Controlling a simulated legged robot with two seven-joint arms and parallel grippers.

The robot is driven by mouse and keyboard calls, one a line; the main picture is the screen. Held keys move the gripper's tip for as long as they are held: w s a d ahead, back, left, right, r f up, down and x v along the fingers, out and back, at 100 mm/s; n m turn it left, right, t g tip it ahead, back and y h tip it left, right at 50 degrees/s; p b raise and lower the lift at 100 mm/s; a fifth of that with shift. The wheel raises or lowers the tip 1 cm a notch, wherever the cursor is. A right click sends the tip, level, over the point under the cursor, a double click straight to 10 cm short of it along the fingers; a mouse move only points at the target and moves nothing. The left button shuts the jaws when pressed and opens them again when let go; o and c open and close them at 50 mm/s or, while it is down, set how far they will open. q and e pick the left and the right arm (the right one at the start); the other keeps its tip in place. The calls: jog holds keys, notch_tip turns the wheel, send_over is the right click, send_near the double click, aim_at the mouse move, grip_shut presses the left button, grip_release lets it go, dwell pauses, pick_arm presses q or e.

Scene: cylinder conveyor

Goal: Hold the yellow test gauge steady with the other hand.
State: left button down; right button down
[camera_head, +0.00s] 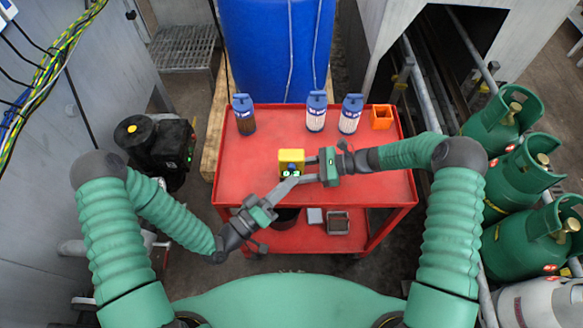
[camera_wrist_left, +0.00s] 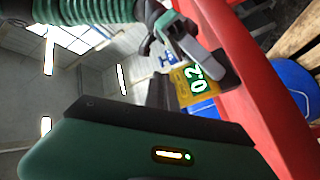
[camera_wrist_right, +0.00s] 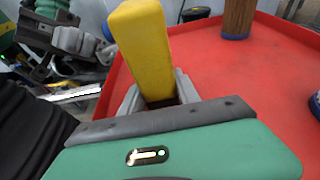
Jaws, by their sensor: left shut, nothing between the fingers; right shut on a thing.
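The yellow test gauge (camera_head: 291,156) is above the front middle of the red cart, with a lit display. My right gripper (camera_head: 309,169) comes in from the right and is shut on the gauge. In the right wrist view the yellow gauge (camera_wrist_right: 142,45) stands between the grey fingers. My left gripper (camera_head: 294,181) is shut and empty, its fingertips close to the near side of the gauge. The left wrist view shows the gauge (camera_wrist_left: 193,80) with its lit digits close ahead. I cannot tell whether the left fingertips touch it.
The red cart (camera_head: 235,175) carries one brown bottle (camera_head: 244,116) and two white bottles (camera_head: 316,111), all blue-capped, plus an orange holder (camera_head: 381,117) at the back. A blue barrel (camera_head: 275,50) stands behind. Green gas cylinders (camera_head: 505,110) stand right. The cart's left front is clear.

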dwell(0.8)
pick_arm(q)
jog(key=shift+w+r, duration=0.1)
jog(key=shift+w, duration=0.3)
jog(key=shift+w, duration=0.45)
dwell(0.4)
jog(key=shift+s, duration=0.9)
jog(key=s, duration=0.5)
dwell(0.7)
